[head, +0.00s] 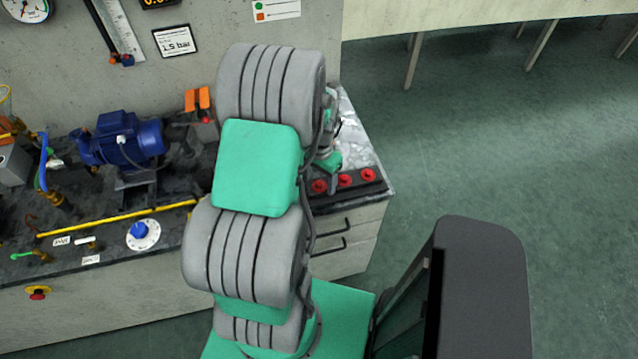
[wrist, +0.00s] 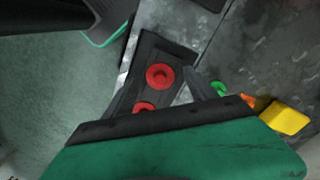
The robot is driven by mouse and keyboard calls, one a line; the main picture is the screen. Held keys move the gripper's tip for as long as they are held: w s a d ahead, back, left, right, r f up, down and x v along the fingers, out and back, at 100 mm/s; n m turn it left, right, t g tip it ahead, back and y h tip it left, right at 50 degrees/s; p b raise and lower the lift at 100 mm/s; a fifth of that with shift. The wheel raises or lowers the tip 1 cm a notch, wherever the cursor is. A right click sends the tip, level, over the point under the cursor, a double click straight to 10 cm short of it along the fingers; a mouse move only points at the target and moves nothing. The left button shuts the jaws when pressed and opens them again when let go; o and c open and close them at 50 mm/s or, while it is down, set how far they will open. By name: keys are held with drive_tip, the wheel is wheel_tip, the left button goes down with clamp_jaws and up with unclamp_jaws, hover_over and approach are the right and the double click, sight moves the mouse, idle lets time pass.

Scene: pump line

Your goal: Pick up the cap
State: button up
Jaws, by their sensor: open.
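Red round caps sit in a row on a dark strip (head: 377,189) at the right end of the bench. I see the left cap (head: 319,186), the middle cap (head: 345,180) and the right cap (head: 368,175). In the wrist view one red cap (wrist: 160,76) lies ahead of my gripper (wrist: 158,84), and another cap (wrist: 143,108) is partly covered by the gripper body. My gripper is open, with nothing seen held; one dark finger shows right of the nearer caps. In the head view my arm hides most of the gripper.
A blue pump (head: 125,138), a yellow rod (head: 115,218) and a blue knob (head: 140,231) are on the bench to the left. Drawers (head: 345,240) are under the caps. In the wrist view a yellow block (wrist: 285,119) and a green ring (wrist: 218,88) lie right of the gripper.

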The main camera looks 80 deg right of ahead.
drive_tip(key=shift+c, duration=0.6)
drive_tip(key=shift+a, duration=0.1)
clamp_jaws()
